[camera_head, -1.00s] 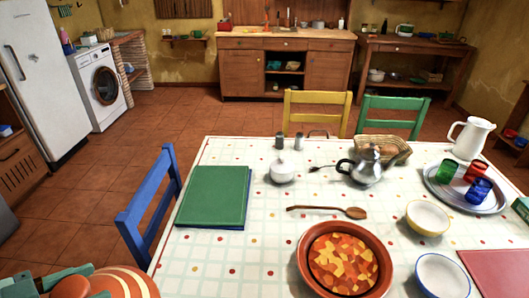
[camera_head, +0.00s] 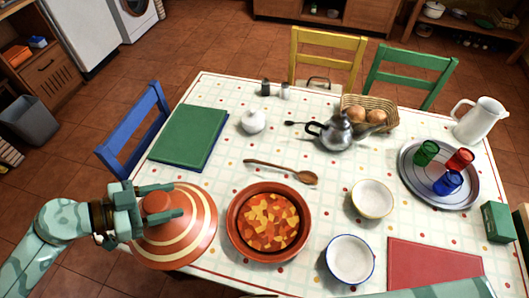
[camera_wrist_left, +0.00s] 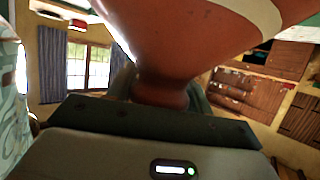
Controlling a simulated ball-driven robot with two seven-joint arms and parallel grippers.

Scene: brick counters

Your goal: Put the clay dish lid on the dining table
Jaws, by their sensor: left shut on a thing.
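The clay dish lid (camera_head: 193,232) is an orange-brown cone with cream rings. My left gripper (camera_head: 163,203) is shut on its knob, and the lid hangs roughly level over the left edge of the dining table (camera_head: 226,262). In the left wrist view the lid (camera_wrist_left: 215,35) fills the top, its narrow knob between the fingers. Its height above the tabletop is hard to tell. The clay dish (camera_head: 234,232) with orange and yellow food stands on the table just right of the lid. My right gripper is not in view.
A wooden spoon (camera_head: 280,171), green book (camera_head: 188,136), white sugar bowl (camera_head: 253,122), two bowls (camera_head: 372,198) (camera_head: 350,260), a teapot (camera_head: 336,133) and a tray (camera_head: 405,168) with glasses occupy the table. Clear cloth lies between the book and the lid.

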